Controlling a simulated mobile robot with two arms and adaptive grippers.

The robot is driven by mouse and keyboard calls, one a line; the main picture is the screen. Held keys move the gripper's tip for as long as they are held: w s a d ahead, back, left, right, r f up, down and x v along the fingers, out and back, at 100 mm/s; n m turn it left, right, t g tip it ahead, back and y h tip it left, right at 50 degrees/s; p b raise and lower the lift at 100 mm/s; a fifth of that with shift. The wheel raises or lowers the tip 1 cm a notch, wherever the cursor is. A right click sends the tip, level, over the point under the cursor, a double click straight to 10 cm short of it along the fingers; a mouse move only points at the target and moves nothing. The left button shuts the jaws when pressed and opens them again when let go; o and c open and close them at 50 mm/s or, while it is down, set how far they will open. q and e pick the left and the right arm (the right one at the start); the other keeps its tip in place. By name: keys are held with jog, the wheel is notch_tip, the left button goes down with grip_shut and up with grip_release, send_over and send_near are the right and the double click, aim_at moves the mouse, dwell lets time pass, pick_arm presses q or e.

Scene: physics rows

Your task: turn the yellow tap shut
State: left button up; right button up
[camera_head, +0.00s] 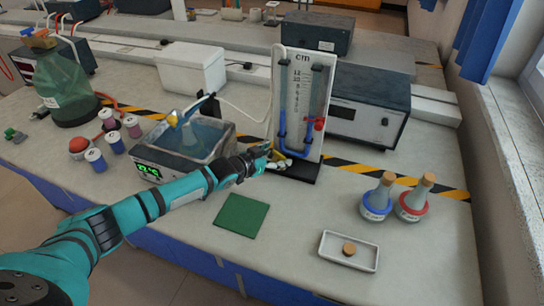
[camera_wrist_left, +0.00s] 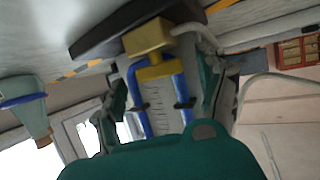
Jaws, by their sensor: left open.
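The yellow tap (camera_head: 278,156) sits low on the front of the white scale board (camera_head: 302,92) with its blue U-shaped tube; my gripper partly hides it in the head view. In the left wrist view the yellow tap (camera_wrist_left: 160,71) shows under a brass-coloured block (camera_wrist_left: 148,38), with blue tubes on both sides. My left gripper (camera_head: 267,158) is at the tap, coming from the left. In the left wrist view its fingers (camera_wrist_left: 160,88) stand apart, one on each side of the tap; I cannot tell whether they touch it. My right gripper is not in view.
A water bath (camera_head: 150,158) stands left of the board, above my arm. A grey box (camera_head: 368,108) stands behind right. A green mat (camera_head: 241,216), a white tray (camera_head: 329,258) and two corked flasks (camera_head: 377,198) lie in front and right. Bench between mat and flasks is clear.

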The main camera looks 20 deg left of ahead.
pick_arm(q)
jog(key=v, duration=1.2)
jog(key=shift+d+r, duration=0.1)
jog(key=shift+c, duration=0.4)
